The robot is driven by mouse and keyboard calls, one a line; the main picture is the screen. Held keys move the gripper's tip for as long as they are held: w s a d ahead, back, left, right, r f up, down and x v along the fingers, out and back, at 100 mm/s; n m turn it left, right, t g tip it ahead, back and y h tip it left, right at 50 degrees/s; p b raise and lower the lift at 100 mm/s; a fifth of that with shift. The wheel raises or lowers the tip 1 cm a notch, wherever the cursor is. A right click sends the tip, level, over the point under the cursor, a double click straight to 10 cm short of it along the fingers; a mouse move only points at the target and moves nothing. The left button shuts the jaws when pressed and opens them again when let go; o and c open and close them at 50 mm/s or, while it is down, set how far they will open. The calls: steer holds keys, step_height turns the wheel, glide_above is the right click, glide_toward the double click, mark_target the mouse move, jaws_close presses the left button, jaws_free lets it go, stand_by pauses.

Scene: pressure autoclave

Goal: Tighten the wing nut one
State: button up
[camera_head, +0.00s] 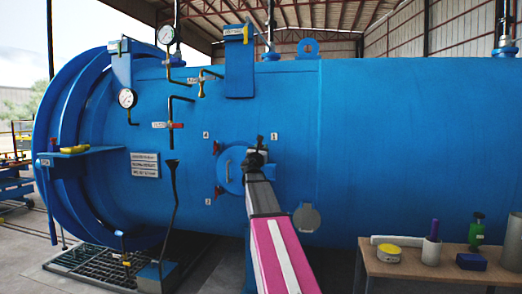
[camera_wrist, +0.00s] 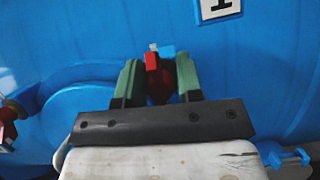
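Wing nut one is red with a light-tipped bolt end and shows in the wrist view (camera_wrist: 152,62), below the label "1" (camera_wrist: 220,8). My gripper's two green fingers (camera_wrist: 159,80) stand on either side of it, spread apart. Whether they touch it is not clear. In the head view my gripper (camera_head: 256,157) is at the upper right edge of the round blue hatch (camera_head: 232,172) and hides this nut. Two other red wing nuts, upper left (camera_head: 216,148) and lower left (camera_head: 218,191), show on the hatch rim.
The hatch sits on a large blue autoclave (camera_head: 400,140). Gauges and pipes stand to the upper left. A wooden table (camera_head: 430,270) at the lower right bears a yellow tape measure (camera_head: 389,252) and other items. A floor grate (camera_head: 95,262) lies lower left.

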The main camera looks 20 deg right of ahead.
jaws_close()
